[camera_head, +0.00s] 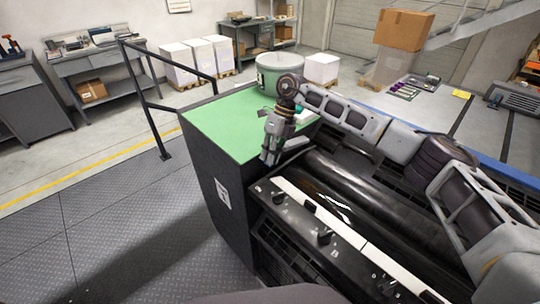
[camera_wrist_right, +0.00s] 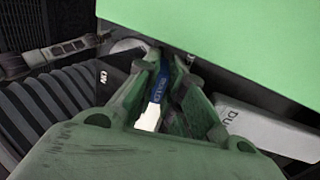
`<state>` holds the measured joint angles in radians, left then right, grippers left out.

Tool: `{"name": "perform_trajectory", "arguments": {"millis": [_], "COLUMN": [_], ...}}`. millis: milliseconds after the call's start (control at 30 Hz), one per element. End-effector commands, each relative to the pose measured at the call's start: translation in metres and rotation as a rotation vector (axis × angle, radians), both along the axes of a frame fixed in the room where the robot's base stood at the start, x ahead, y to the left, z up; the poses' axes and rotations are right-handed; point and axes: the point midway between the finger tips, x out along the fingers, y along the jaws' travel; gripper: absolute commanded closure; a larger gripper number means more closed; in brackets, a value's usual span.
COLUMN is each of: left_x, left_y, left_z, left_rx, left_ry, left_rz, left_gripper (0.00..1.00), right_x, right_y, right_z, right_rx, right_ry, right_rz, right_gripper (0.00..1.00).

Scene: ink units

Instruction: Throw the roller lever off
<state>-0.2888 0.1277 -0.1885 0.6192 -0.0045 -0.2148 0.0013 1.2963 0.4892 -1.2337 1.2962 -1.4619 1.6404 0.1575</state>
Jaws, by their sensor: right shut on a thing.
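My right gripper (camera_head: 269,159) points down at the near corner of the green-topped cabinet, beside the end of the ink unit (camera_head: 345,205) with its dark rollers. In the right wrist view its fingers (camera_wrist_right: 166,72) are closed around a narrow blue piece with pale lettering and a white end (camera_wrist_right: 156,92), which looks like the roller lever (camera_wrist_right: 158,80). Most of the lever is hidden between the fingers, and the head view does not show it clearly. My left gripper is not in view.
The green cabinet top (camera_head: 222,126) lies close to my right gripper and carries a grey-green drum (camera_head: 279,72) at the back. A black railing (camera_head: 147,100) stands left, beside open floor.

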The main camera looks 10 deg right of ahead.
Motion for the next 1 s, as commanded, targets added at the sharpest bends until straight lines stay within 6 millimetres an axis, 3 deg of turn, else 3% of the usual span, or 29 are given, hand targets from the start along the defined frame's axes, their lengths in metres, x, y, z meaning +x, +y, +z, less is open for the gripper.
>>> {"name": "perform_trajectory", "arguments": {"millis": [200,500,667,1000], "left_x": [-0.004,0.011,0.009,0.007], "left_y": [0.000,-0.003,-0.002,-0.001], "left_z": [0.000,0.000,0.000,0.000], "left_rx": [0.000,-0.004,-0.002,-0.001], "left_ry": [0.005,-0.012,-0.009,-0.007], "left_rz": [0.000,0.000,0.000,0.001], "left_gripper": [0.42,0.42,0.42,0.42], "right_x": [0.001,0.000,0.002,0.011], "right_y": [-0.001,-0.001,-0.002,-0.014], "right_z": [0.000,0.000,0.004,0.038], "right_rx": [-0.002,-0.002,-0.002,-0.003], "right_ry": [-0.002,-0.001,-0.001,-0.003], "right_rz": [-0.002,-0.001,-0.002,-0.003], "right_gripper": [0.68,0.68,0.68,0.68]}}
